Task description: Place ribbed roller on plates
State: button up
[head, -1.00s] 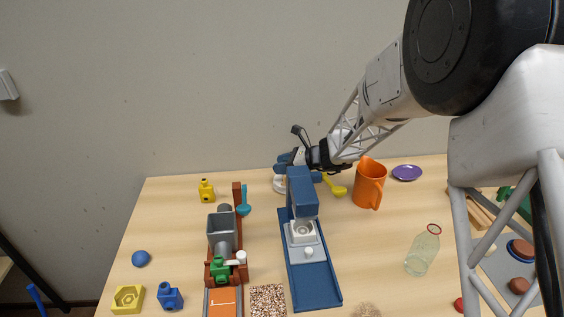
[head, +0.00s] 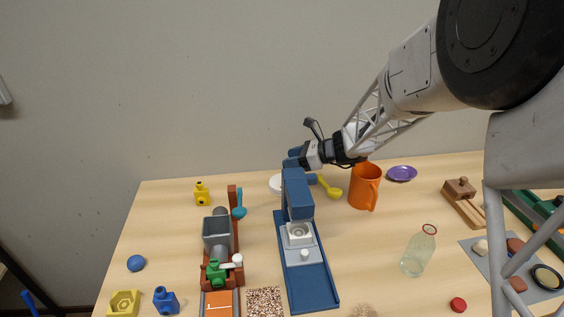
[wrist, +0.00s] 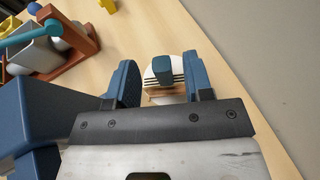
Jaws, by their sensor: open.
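A white round piece (wrist: 153,72), perhaps the plates, lies on the table at the back; it also shows in the head view (head: 276,184), partly hidden. In the wrist view a small item with dark ribs (wrist: 165,83), a blue upright part and a wood-coloured lower part shows over the white piece. It may be the ribbed roller; I cannot tell surely. My gripper (wrist: 160,62) is open, with one blue finger on each side of this item and no clear contact. In the head view my gripper (head: 293,162) is behind the blue press-like stand.
The blue stand (head: 308,275) rises just in front of my gripper. A yellow scoop (head: 331,191), an orange mug (head: 363,188) and a purple dish (head: 402,174) are to its right. A grey-and-brown machine (head: 216,232) stands left. A glass bottle (head: 418,254) stands front right.

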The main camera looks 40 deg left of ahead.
jog(key=v, duration=0.6)
jog(key=shift+d, duration=0.25)
jog(key=shift+w+r, duration=0.1)
jog(key=shift+d, duration=0.1)
dwell(0.5)
jog(key=s+d+r+n+t+h, duration=0.1)
jog(key=s+d+r+n+h, duration=0.15)
jog(key=d, duration=0.75)
jog(key=s+d+r+n+t+h, duration=0.15)
jog(key=s+d+r, duration=0.25)
jog(key=d, duration=0.6)
jog(key=s+d+r+n+t+h, duration=0.1)
jog(key=s+d+r+n, duration=0.25)
jog(key=d, duration=0.65)
jog(key=s+d+n+t+h, duration=0.2)
jog(key=s+d+n+h, duration=0.1)
jog(key=s+d, duration=0.7)
jog(key=s+d+n+t+h, duration=0.2)
jog(key=s+d, duration=0.8)
jog(key=d, duration=0.7)
jog(key=n+h, duration=0.1)
jog(key=h, duration=0.1)
jog(key=shift+s+h, duration=0.3)
jog(key=shift+s, duration=0.1)
